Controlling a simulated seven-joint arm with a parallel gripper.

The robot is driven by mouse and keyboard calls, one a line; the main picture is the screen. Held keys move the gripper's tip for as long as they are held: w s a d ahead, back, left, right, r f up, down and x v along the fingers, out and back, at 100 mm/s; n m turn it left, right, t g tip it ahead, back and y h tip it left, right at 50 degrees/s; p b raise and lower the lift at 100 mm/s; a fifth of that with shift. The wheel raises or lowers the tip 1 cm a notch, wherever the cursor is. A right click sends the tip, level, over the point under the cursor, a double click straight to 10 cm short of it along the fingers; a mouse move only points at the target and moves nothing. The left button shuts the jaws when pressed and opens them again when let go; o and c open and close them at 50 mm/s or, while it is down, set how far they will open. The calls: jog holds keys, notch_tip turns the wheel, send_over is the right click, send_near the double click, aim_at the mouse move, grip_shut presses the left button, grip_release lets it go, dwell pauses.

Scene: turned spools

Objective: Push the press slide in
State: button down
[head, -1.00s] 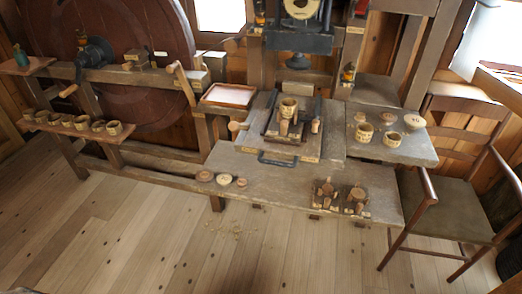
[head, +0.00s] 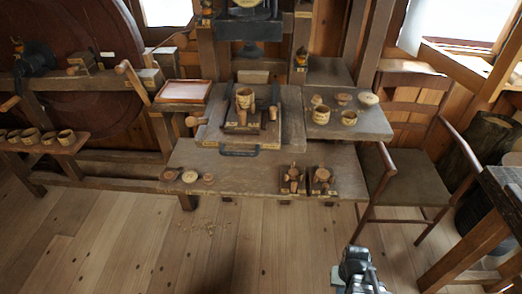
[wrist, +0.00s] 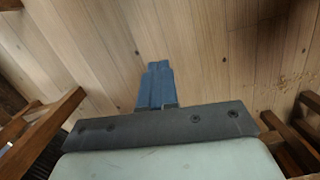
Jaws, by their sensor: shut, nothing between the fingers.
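The press slide (head: 215,138) is a grey wooden board on the bench in the head view. A dark bar handle (head: 240,152) sits at its front edge. A turned wooden cup (head: 244,98) stands on the slide, between two dark rails. The dark press head (head: 249,28) is above and behind it. My gripper (head: 358,262) is low in the head view, in front of the bench and well apart from the slide. In the wrist view its blue fingers (wrist: 155,85) are together and empty, over the plank floor. The slide is not recognisable in the wrist view.
The workbench (head: 225,180) carries small turned pieces at its front left and two dark fixtures (head: 322,181) at its front right. A side shelf (head: 350,127) holds several cups and discs. A chair (head: 415,185) and another table (head: 505,190) stand to the right.

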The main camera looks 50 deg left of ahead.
aim_at(217, 141)
jog(key=s+a+r+n+t+y, duration=0.1)
jog(key=s+a+r+n+y, duration=0.1)
jog(key=a+r, duration=0.9)
jog(key=s+a+r+n+t+y, duration=0.1)
jog(key=a+r+n+t, duration=0.1)
jog(key=a+r, duration=0.9)
jog(key=s+a+r+n+y, duration=0.2)
jog(key=s+a+r, duration=0.3)
jog(key=r, duration=0.4)
jog(key=s+a+r+n+y, duration=0.1)
jog(key=s+a+r+n, duration=0.1)
jog(key=a+r, duration=0.55)
jog(key=s+a+r+n+y, duration=0.25)
jog(key=s+a+r, duration=0.2)
jog(key=r, duration=0.65)
jog(key=shift+w+a+f+n+g, duration=0.15)
jog(key=shift+w+a+f+n, duration=0.45)
jog(key=shift+a+f+n, duration=0.85)
jog(key=shift+w+a+f+n+g, duration=0.2)
jog(key=shift+w+a+f+n, duration=0.45)
jog(key=shift+a+f+n, duration=0.7)
jog(key=shift+w+a+f+n+g, duration=0.15)
jog(key=shift+w+a+f+n, duration=0.45)
jog(key=shift+a+f+n, duration=0.8)
jog(key=shift+a+f+m, duration=0.15)
jog(key=shift+a+m, duration=0.2)
jog(key=shift+a, duration=0.25)
